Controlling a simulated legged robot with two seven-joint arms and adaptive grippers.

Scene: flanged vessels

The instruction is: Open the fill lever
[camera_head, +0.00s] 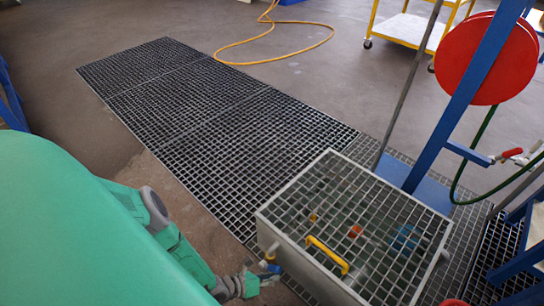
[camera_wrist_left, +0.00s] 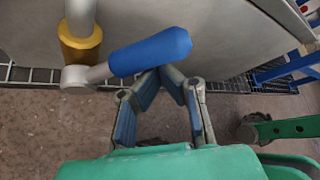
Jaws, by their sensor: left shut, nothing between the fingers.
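A lever with a blue handle (camera_wrist_left: 152,52) sticks out from the side of the grey metal vessel (camera_wrist_left: 215,30). It joins a grey pivot and a pipe with a brass-coloured collar (camera_wrist_left: 82,45). In the wrist view the handle points right and slightly up. My left gripper (camera_wrist_left: 167,76) is shut and empty. Its fingertips meet at the handle's lower edge in the picture; I cannot tell whether they touch it. In the head view the left gripper (camera_head: 262,279) is at the vessel's near left side, beside the small blue handle (camera_head: 270,267). My right gripper is not in view.
The vessel has a grated top (camera_head: 375,200) with a yellow handle (camera_head: 327,256). A red reel (camera_head: 487,58) on a blue post stands behind it, with a green hose (camera_head: 468,165). Floor grating (camera_head: 215,110) runs left. A yellow cart (camera_head: 410,28) stands far back.

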